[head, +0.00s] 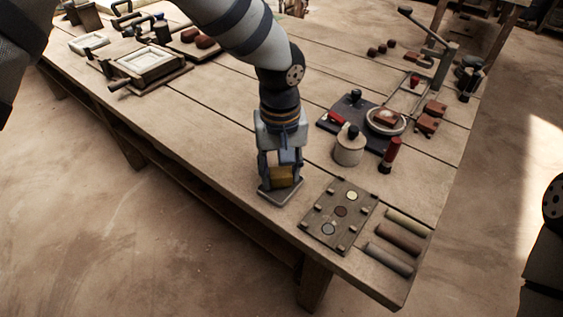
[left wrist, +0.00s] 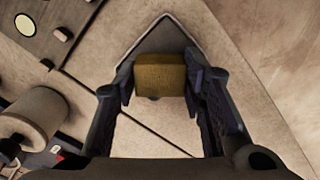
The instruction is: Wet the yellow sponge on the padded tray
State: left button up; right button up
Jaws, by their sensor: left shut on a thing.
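The yellow sponge (head: 281,176) is a small mustard-coloured block. My left gripper (head: 279,170) points straight down and is shut on it. In the left wrist view the sponge (left wrist: 160,75) sits squarely between the two dark fingers (left wrist: 162,88). The padded tray (head: 268,193) is a small grey tray at the table's front edge, right below the sponge. Its pointed corner (left wrist: 164,30) shows past the sponge in the left wrist view. I cannot tell whether the sponge touches the tray. My right gripper is not in view.
A board with round colour samples (head: 322,226) lies right of the tray, with several coloured bars (head: 388,259) beyond it. A pale lidded pot (head: 349,150) and a dark slab (head: 335,121) stand behind. A framed press (head: 150,62) is far left. The table between is clear.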

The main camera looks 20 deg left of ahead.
aim_at(281, 172)
pick_arm(q)
jog(key=shift+f, duration=0.45)
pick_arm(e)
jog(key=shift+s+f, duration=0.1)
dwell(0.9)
pick_arm(q)
jog(key=shift+f, duration=0.1)
dwell(1.1)
jog(key=shift+r+p, duration=1.25)
jog(key=shift+r, duration=2.4)
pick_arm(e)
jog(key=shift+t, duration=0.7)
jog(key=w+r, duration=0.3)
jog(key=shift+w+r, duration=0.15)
pick_arm(q)
jog(key=shift+f, duration=0.1)
